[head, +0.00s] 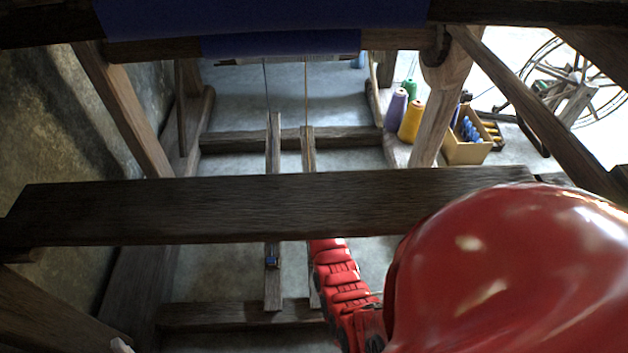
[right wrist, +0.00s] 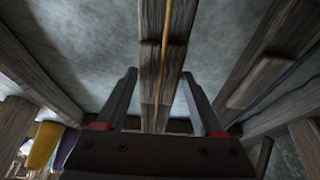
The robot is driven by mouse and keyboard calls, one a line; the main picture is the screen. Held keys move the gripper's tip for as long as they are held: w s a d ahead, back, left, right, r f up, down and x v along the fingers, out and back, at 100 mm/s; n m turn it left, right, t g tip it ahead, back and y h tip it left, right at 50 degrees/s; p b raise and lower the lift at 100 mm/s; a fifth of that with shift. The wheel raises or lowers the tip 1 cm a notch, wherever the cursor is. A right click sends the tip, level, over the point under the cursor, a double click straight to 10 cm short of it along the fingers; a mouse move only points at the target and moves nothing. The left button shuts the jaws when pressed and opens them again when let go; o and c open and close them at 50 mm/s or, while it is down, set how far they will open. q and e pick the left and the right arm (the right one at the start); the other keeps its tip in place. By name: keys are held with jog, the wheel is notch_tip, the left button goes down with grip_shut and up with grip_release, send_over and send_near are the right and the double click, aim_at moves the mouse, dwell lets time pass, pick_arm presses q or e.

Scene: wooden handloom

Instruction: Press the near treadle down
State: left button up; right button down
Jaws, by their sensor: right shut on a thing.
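Two wooden treadles run side by side under the loom. The right-hand treadle (head: 308,150) has a tan cord rising from its far end; the left-hand treadle (head: 272,285) has a dark cord. My right arm reaches down over the right-hand treadle, and the beam hides its gripper in the head view. In the right wrist view my right gripper (right wrist: 159,73) has a finger on each side of the treadle with the tan cord (right wrist: 152,58) and is shut on it. The other treadle (right wrist: 258,82) is to the right there. I do not see my left gripper.
A thick dark beam (head: 200,210) crosses above the treadles. Floor rails (head: 235,314) cross below them. A small blue thing (head: 272,263) is on the left-hand treadle. Yarn cones (head: 411,121) and a wooden box (head: 466,148) stand at the right, beyond a loom post (head: 440,100).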

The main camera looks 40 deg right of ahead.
jog(key=shift+f, duration=0.1)
jog(key=shift+w+d+f+g, duration=0.1)
jog(key=shift+w+f+g, duration=0.1)
jog(key=shift+f, duration=0.2)
jog(key=shift+w+d+f+g, duration=0.1)
jog(key=shift+f+g, duration=0.1)
jog(key=shift+f, duration=0.15)
jog(key=shift+s+f+y, duration=0.1)
jog(key=shift+f+y, duration=0.3)
jog(key=shift+f, duration=0.05)
jog(key=shift+c, duration=0.4)
grip_release()
jog(key=shift+f, duration=0.1)
